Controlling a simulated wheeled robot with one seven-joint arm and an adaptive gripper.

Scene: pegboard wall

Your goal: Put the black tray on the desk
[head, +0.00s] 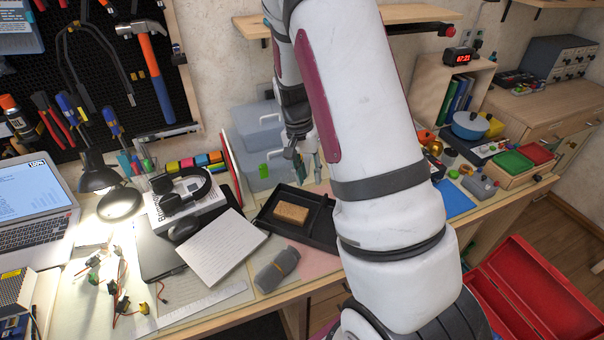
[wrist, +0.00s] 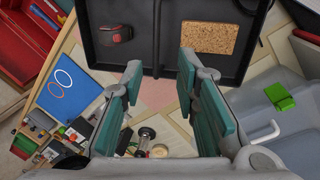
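The black tray (head: 318,225) lies flat on the desk in the head view, its right part hidden behind my arm. A tan cork-like block (head: 291,213) sits in it. In the wrist view the tray (wrist: 155,40) fills the top middle, with the block (wrist: 205,37) on the right and a small dark red and black object (wrist: 116,35) on the left. My gripper (head: 310,168) is above the desk at the tray's back side. In the wrist view my gripper (wrist: 160,68) is open, its teal finger pads apart with nothing between them.
A shelf (head: 410,14) hangs above. An open red toolbox (head: 530,290) is at lower right.

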